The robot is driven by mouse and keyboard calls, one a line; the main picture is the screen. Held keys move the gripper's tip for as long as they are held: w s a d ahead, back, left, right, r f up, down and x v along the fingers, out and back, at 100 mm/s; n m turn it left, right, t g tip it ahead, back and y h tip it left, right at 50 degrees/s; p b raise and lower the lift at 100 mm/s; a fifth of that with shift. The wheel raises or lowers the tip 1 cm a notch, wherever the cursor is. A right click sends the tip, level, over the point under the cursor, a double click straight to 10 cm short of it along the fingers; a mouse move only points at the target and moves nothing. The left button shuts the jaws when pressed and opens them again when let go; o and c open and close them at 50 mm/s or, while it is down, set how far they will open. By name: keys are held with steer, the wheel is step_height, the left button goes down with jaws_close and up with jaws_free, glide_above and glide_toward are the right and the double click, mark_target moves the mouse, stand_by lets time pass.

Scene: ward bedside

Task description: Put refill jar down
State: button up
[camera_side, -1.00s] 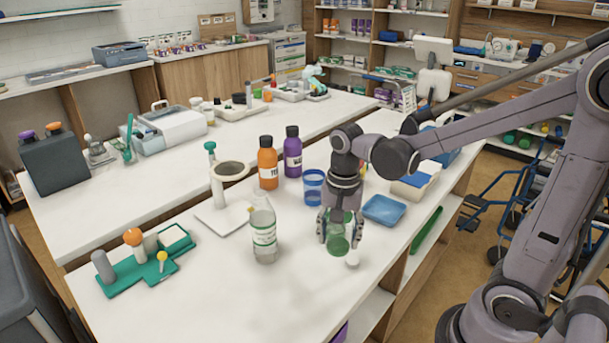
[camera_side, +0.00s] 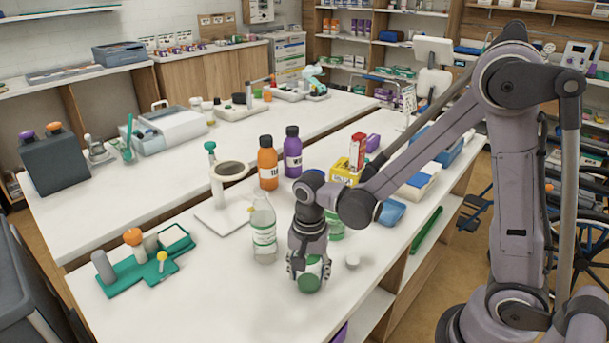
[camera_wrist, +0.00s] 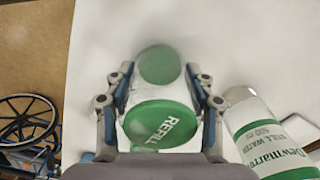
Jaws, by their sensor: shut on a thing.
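The refill jar (camera_wrist: 160,122) has a green lid reading REFILL and a pale body; it also shows in the side view (camera_side: 309,283). My gripper (camera_side: 309,268) is shut around its sides, with one finger on each side in the wrist view (camera_wrist: 163,95). The jar looks tilted in the side view, its green end facing the front. It is low over the white table (camera_side: 215,290) near the front edge; I cannot tell whether it touches. A round greenish patch shows beyond the lid in the wrist view, and I cannot tell what it is.
A clear water bottle (camera_side: 264,232) stands close left of my gripper. A green item (camera_side: 336,226) stands behind it, partly hidden. A green rack (camera_side: 150,265) is at left. The table between rack and bottle is clear.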

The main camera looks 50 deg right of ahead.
steer(key=shift+f, duration=0.1)
steer(key=o, duration=1.2)
steer(key=shift+c, duration=0.2)
step_height(320, 180, up, 11)
steer(key=shift+s+r, duration=0.1)
steer(key=shift+r, duration=0.55)
steer(key=shift+s+d+r+n, duration=0.15)
steer(key=shift+d+r+n, duration=0.05)
steer(key=shift+n, duration=0.2)
steer(key=s+d+r+n+t, duration=0.2)
steer(key=s+d+n+t, duration=0.2)
steer(key=n+t, duration=0.3)
steer(key=s+n, duration=0.1)
steer(key=n, duration=0.3)
steer(key=shift+d+n, duration=0.3)
steer(key=shift+n, duration=0.1)
